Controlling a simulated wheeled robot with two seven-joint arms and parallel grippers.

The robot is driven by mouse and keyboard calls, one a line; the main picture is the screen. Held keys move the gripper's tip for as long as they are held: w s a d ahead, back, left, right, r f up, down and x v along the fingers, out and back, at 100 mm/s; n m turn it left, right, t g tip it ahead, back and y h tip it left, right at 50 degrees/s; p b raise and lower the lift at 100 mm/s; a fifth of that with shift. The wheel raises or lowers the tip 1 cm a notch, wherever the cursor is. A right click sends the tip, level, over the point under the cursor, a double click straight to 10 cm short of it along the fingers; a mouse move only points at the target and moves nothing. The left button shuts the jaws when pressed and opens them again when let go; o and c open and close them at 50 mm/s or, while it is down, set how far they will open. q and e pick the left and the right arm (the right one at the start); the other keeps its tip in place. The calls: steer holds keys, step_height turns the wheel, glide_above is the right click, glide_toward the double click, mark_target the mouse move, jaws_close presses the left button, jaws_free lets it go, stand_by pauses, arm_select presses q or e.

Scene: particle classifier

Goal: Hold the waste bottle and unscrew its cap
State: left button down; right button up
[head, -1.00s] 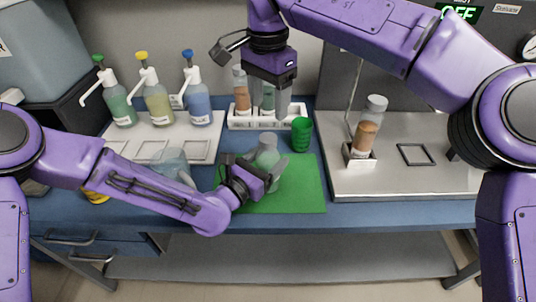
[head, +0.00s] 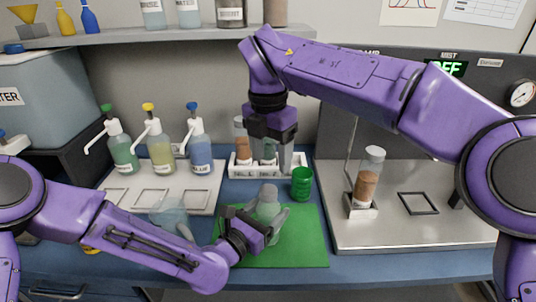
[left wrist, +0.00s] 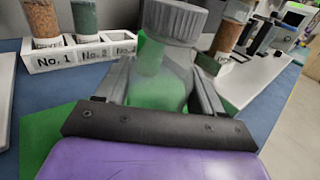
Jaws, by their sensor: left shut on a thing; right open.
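The waste bottle (head: 266,209) is clear with a grey cap (head: 269,191) and stands upright over the green mat. It looks greenish through its wall. My left gripper (head: 264,222) is shut around its body, one finger on each side. In the left wrist view the ribbed grey cap (left wrist: 175,20) sits on the bottle's neck above the fingers. My right gripper (head: 266,155) is open and points down behind and above the bottle, in front of the vial rack. It is clear of the cap. Its fingertips are hard to make out against the rack.
A green cup (head: 302,184) stands close to the bottle's right. The white rack (head: 240,170) with vials is behind. Pump bottles (head: 196,145) stand on a tray at left. A brown-filled tube (head: 369,180) stands in a holder at right. The right part of the green mat (head: 308,235) is free.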

mark_target(268, 189)
steer(key=m, duration=0.6)
steer(key=shift+f, duration=0.15)
steer(key=m, duration=0.3)
steer(key=shift+a+m, duration=0.1)
steer(key=shift+m, duration=0.3)
steer(key=m, duration=0.5)
steer(key=shift+a+y, duration=0.15)
steer(key=shift+y, duration=0.15)
steer(key=m, duration=0.4)
steer(key=shift+m, duration=0.3)
step_height(268, 189, down, 8)
steer(key=shift+f, duration=0.1)
